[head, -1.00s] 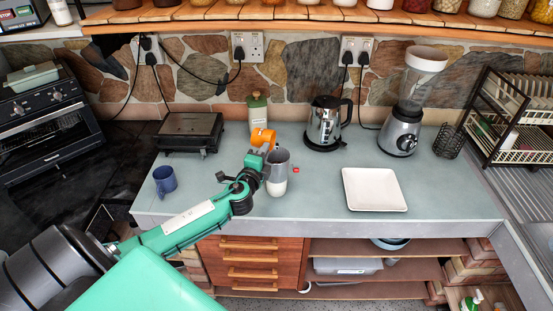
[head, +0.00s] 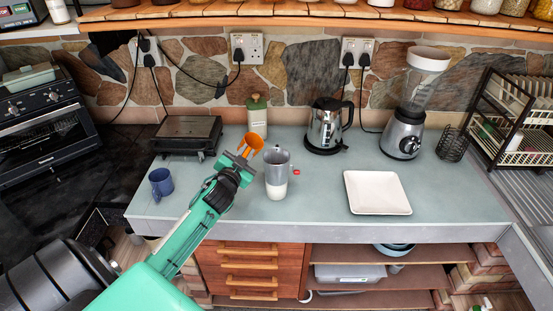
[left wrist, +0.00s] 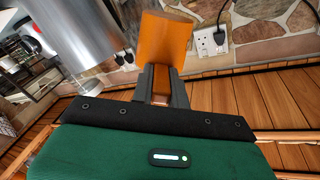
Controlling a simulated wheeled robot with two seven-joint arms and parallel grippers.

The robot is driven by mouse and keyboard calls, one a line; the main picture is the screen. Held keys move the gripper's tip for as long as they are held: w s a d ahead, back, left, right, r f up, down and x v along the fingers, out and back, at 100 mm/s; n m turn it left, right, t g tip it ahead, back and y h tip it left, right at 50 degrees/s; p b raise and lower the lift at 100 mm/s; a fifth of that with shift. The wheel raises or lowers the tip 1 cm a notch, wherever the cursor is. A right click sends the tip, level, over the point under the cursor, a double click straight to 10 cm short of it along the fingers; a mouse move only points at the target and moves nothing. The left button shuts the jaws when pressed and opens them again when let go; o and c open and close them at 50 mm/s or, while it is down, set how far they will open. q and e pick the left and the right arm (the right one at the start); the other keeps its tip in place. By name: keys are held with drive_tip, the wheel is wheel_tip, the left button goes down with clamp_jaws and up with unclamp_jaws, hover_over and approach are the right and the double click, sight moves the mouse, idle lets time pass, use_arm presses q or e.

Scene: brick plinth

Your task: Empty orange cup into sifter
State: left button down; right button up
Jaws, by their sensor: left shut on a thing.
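My left gripper (head: 243,157) is shut on the orange cup (head: 254,141) and holds it above the counter. The cup leans, its wider end pointing up and away from the gripper; whether anything is inside cannot be seen. The grey metal sifter (head: 277,160), with a pale lower part and a red knob, stands upright on the counter just right of the cup and apart from it. In the left wrist view the orange cup (left wrist: 165,38) is between the fingers (left wrist: 162,87), with the sifter (left wrist: 75,30) at upper left. My right gripper is not in view.
A blue mug (head: 162,182) stands at the left of the counter, with a black grill (head: 188,135) behind it. A square white plate (head: 377,192) lies to the right.

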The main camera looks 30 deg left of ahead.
use_arm(q)
drive_tip(key=s+a+f+n+p, duration=0.1)
drive_tip(key=a+f+n, duration=0.1)
drive_tip(key=a+n, duration=0.3)
drive_tip(key=shift+s+a+f+n+p, duration=0.25)
drive_tip(key=shift+a+f+n+p, duration=0.05)
drive_tip(key=shift+n, duration=0.3)
